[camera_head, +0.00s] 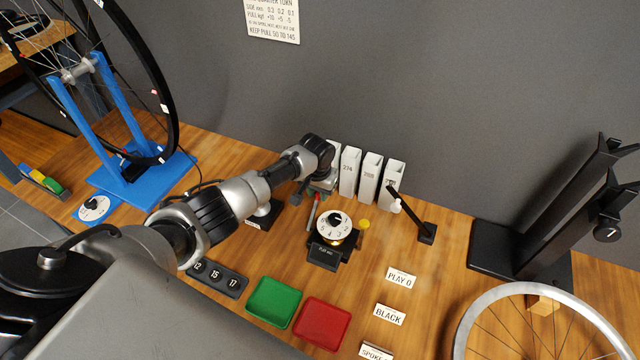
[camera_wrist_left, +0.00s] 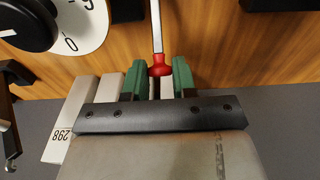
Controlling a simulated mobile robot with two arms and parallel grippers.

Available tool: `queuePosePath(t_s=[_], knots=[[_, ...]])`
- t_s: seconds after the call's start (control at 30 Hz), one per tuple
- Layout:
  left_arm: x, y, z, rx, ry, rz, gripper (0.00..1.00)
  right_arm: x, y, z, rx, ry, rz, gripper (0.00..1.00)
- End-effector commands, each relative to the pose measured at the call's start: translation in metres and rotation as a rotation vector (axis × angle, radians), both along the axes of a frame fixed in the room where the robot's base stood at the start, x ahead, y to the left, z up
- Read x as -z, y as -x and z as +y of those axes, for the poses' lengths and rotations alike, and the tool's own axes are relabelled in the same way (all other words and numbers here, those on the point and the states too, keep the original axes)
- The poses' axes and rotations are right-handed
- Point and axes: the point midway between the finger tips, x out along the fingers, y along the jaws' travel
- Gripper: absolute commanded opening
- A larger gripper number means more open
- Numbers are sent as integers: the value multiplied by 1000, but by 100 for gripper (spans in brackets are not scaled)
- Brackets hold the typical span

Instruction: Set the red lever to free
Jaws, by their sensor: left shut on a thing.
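The red lever shows in the left wrist view as a red knob (camera_wrist_left: 160,69) on a thin metal rod. My left gripper (camera_wrist_left: 159,80) has its green fingers on either side of the knob and is shut on it. In the head view my left arm reaches to the back of the bench, with the gripper (camera_head: 303,191) small and partly hidden by the wrist. A slim red piece (camera_head: 312,215) shows just below it; I cannot tell whether it is the lever. No free or lock marking can be read. My right gripper is not in view.
A numbered white dial (camera_head: 331,225) stands right of the gripper. Several white boxes (camera_head: 370,172) stand behind. A black post lever (camera_head: 425,232) is farther right. Green (camera_head: 274,302) and red (camera_head: 321,323) trays lie in front. A blue wheel stand (camera_head: 125,185) is left.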

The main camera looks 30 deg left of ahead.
Motion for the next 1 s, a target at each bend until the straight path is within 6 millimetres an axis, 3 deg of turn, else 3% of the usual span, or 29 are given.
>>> queuePosePath(t_s=[0.03,0.1,0.4,0.8,1.0], knots=[[-11,6,-1,1,-1,-25,0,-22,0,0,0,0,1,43],[-15,11,-1,2,-2,-74,0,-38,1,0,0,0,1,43],[-25,39,-3,1,-16,-336,0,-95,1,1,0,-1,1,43],[-25,70,-5,-2,-33,-643,0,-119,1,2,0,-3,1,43],[-24,79,-5,0,-37,-655,0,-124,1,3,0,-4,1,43]])
